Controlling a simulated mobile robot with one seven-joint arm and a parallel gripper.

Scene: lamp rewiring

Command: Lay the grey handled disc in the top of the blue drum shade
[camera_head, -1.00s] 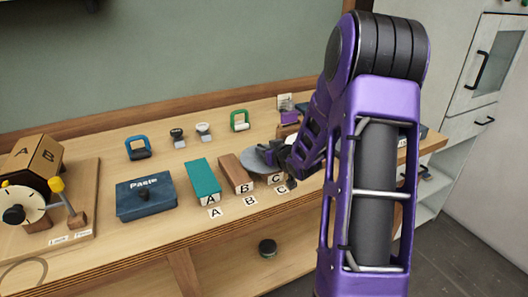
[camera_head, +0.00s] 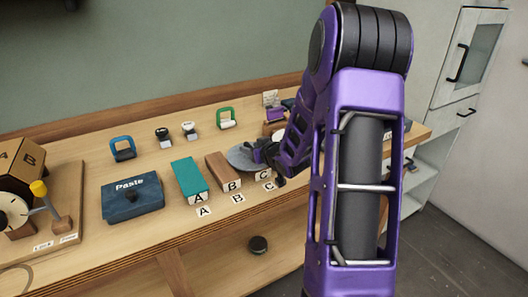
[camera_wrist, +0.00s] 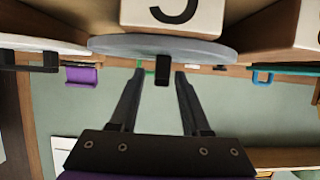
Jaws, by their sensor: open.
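The grey disc (camera_head: 240,159) lies on the bench at the C block, partly hidden by my gripper (camera_head: 266,154). In the wrist view, the disc (camera_wrist: 110,43) shows nearly edge-on with its black handle (camera_wrist: 162,70). My gripper is open there (camera_wrist: 160,73), its fingertips on either side of the handle. Gaps show between handle and fingers, so I see no grip. I cannot make out the blue drum shade in either view; my arm covers part of the bench's right side.
A brown block (camera_head: 222,170), a teal block (camera_head: 188,178) and a blue Paste box (camera_head: 132,199) are left of the disc. A green-handled piece (camera_head: 226,118) stands behind. In the wrist view, a pale disc with a dark handle (camera_wrist: 30,44) is at left.

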